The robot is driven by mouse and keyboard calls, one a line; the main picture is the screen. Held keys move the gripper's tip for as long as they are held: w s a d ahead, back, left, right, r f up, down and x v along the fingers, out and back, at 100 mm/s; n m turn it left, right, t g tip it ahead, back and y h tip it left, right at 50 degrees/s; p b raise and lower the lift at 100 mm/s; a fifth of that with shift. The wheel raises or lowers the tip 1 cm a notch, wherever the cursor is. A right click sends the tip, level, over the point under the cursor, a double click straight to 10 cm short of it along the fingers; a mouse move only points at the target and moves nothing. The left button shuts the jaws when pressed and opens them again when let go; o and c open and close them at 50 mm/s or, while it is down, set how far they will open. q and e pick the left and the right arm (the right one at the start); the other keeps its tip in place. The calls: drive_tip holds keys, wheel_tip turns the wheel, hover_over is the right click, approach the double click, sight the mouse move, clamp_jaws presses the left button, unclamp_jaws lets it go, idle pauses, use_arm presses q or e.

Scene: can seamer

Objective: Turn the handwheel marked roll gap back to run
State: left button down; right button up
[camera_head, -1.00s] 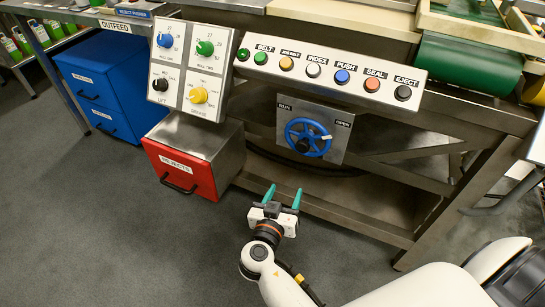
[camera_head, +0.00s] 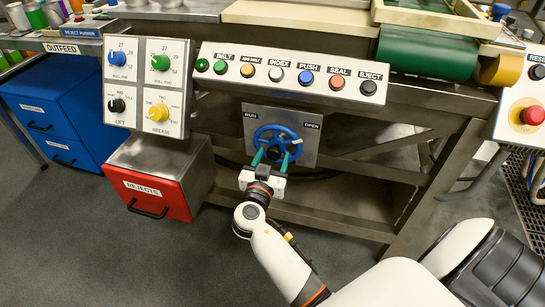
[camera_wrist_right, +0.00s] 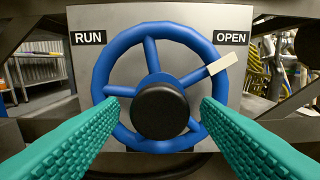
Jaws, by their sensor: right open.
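The blue handwheel (camera_head: 277,143) is on a grey plate (camera_head: 306,153) under the button panel. The plate is marked RUN at left and OPEN at right. In the right wrist view the handwheel (camera_wrist_right: 101,72) has a black hub (camera_wrist_right: 160,111), and its white marker (camera_wrist_right: 222,64) points up and right, toward OPEN. My right gripper (camera_head: 271,158) is open in front of the wheel's lower part. Its green fingers stand on either side of the hub in the right wrist view (camera_wrist_right: 158,104), with nothing between them gripped. Contact with the rim cannot be told. My left gripper is not in view.
A button panel (camera_head: 290,73) juts out above the wheel. A dial panel (camera_head: 146,83) and a red REJECTS drawer (camera_head: 150,194) stand to the left. A red emergency button (camera_head: 532,115) is at far right. The floor in front is clear.

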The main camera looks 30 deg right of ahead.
drive_tip(key=shift+w+d, duration=0.15)
drive_tip(key=shift+d, duration=0.1)
